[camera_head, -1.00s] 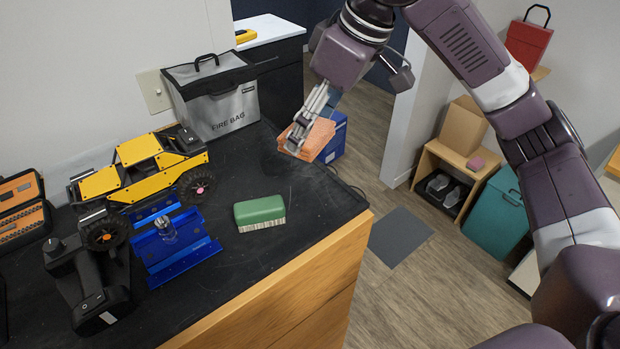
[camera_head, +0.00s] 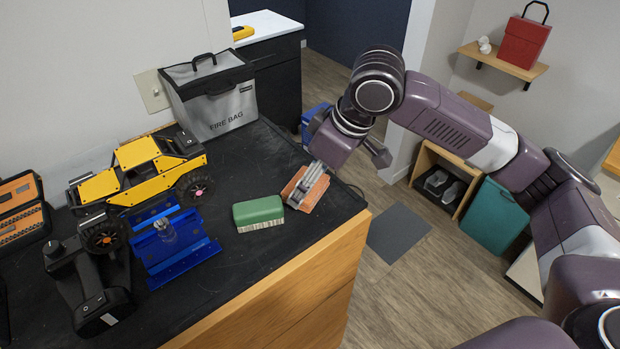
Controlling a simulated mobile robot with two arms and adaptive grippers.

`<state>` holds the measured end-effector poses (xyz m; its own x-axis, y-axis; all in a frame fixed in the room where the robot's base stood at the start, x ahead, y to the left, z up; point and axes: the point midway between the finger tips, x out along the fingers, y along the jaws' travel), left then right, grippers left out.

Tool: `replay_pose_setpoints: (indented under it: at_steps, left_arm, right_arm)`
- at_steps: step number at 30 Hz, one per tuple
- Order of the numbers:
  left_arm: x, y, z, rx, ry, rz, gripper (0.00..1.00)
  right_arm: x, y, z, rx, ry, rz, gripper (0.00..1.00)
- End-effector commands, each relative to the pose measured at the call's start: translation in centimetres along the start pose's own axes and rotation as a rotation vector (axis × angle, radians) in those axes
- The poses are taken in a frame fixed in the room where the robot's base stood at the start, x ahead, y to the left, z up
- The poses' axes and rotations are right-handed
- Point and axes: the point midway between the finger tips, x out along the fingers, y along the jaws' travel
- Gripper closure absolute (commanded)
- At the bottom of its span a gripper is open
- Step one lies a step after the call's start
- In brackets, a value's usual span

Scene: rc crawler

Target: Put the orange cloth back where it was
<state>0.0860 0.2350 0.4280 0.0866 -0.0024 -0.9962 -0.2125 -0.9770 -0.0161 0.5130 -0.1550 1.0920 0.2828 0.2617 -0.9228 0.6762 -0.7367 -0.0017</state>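The orange cloth (camera_head: 296,183) is at the right part of the black countertop, just right of the green brush (camera_head: 258,213). My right gripper (camera_head: 304,190) is over the cloth, its fingers pointing down and partly covering it. The fingers appear closed around the cloth's folded part. Whether the cloth's underside touches the countertop is hard to tell. My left gripper does not show.
A yellow RC crawler (camera_head: 143,172), a blue stand (camera_head: 172,247) and a black transmitter (camera_head: 92,290) fill the left of the countertop (camera_head: 235,268). A grey fire bag (camera_head: 212,98) stands at the back. The counter's wooden front edge (camera_head: 290,290) lies close to the brush and cloth.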

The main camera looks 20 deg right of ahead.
Motion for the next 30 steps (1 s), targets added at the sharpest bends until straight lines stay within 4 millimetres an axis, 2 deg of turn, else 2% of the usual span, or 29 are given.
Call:
replay_pose_setpoints:
  at_steps: [5,6,10,21,26,30]
  left_arm:
    - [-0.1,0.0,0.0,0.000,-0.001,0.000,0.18]
    - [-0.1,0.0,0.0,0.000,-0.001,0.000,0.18]
    - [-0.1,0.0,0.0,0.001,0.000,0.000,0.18]
    - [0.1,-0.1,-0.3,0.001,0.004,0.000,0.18]
    - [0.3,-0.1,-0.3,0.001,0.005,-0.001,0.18]
    - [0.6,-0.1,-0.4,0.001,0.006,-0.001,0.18]
  right_arm:
    - [0.2,0.0,0.1,0.000,-0.001,-0.001,0.55]
    - [0.2,0.0,0.1,0.000,-0.001,-0.001,0.32]
    - [0.2,0.0,0.1,0.000,-0.001,-0.001,0.18]
    - [-0.2,0.0,-0.1,0.001,0.002,0.001,0.18]
    - [-2.6,0.1,-0.1,0.001,0.004,0.002,0.18]
    - [-5.8,0.1,-0.1,0.000,0.005,0.003,0.18]
